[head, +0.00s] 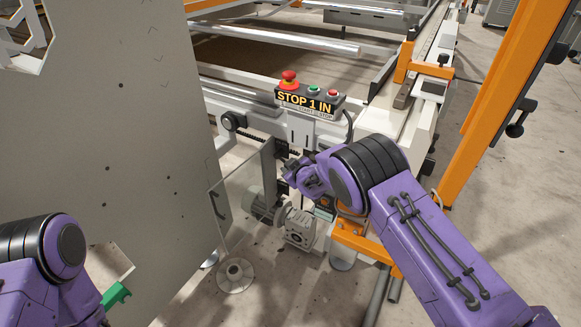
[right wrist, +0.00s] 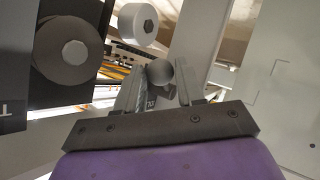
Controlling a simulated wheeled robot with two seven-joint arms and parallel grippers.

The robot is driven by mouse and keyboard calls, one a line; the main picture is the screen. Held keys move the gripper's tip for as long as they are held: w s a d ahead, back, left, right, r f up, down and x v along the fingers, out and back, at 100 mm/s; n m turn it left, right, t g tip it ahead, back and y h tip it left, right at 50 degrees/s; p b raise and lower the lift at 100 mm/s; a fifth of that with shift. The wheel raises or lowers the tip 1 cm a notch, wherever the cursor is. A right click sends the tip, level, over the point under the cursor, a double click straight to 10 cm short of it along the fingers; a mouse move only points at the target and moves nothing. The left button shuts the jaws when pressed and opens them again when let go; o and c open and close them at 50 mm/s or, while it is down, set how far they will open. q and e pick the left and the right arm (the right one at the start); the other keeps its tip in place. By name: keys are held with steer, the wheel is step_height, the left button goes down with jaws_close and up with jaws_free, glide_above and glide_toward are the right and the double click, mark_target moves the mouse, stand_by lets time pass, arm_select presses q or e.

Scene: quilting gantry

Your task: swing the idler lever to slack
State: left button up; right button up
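In the right wrist view a grey ball knob (right wrist: 160,72), which looks like the grip of the idler lever, sits between the two fingertips of my right gripper (right wrist: 160,82). The fingers are close together, one on each side of the knob, and appear shut on it. The lever's arm is hidden or cannot be made out. In the head view my right gripper (head: 291,172) is at the machine's end, below the control box, and its fingers are too small to read.
A control box (head: 310,98) with a red stop button stands above the right gripper. A clear panel (head: 238,195), a gear motor (head: 298,228) and an orange bracket (head: 362,243) crowd the area. A pale roller (right wrist: 138,25) and dark wheel (right wrist: 72,48) lie near the knob.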

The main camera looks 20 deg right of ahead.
steer(key=p+v, duration=0.3)
steer(key=v, duration=0.7)
steer(key=shift+s, duration=0.25)
steer(key=shift+r, duration=0.15)
